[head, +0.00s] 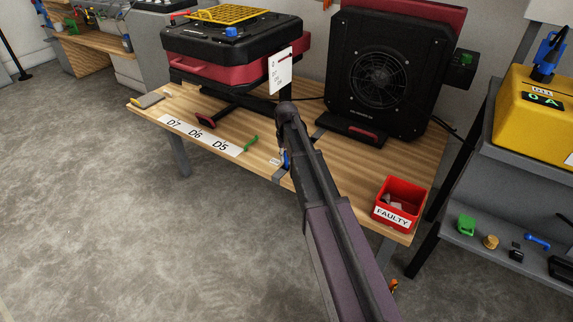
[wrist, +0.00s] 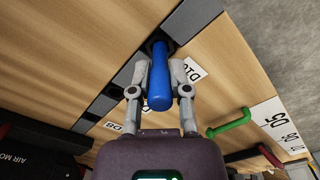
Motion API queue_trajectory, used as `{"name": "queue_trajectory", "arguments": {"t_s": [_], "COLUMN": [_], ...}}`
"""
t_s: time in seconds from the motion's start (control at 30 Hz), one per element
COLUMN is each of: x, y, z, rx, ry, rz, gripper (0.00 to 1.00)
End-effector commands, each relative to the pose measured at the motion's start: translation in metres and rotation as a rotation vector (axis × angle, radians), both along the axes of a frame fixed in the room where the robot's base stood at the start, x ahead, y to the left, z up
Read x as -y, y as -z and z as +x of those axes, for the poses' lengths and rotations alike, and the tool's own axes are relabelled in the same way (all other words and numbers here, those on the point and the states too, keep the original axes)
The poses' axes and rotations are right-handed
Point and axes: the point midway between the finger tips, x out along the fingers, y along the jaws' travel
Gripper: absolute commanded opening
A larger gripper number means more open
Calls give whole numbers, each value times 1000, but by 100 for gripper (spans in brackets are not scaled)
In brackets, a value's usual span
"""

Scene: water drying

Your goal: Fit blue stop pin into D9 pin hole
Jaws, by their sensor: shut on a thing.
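The blue stop pin (wrist: 159,80) is a smooth blue cylinder between the two grey fingers of my gripper (wrist: 158,72) in the wrist view. The gripper is shut on it. The pin's far end is at a dark round spot (wrist: 155,42) on the dark strip of the table; I cannot tell whether it is inside a hole or just above it. In the head view a bit of blue pin (head: 286,160) shows beside my arm, low over the table's front edge. Labels reading D10 (wrist: 188,70) and D8 (wrist: 115,127) lie near the strip. No D9 label is readable.
A green handle-like part (wrist: 229,122) lies right of the gripper, near the D5 label (wrist: 274,113). In the head view, a red FAULTY bin (head: 400,203) stands at the table's right end. A black fan unit (head: 390,75) and a black-and-red case (head: 230,45) stand behind.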

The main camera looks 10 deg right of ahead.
Motion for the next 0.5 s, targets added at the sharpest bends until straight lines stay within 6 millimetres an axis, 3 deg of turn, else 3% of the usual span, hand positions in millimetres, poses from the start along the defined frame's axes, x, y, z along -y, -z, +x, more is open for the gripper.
{"name": "queue_trajectory", "arguments": {"t_s": [0.5], "x": [0], "y": [-8], "z": [0], "rx": [0], "ry": [0], "rz": [0], "gripper": [0]}}
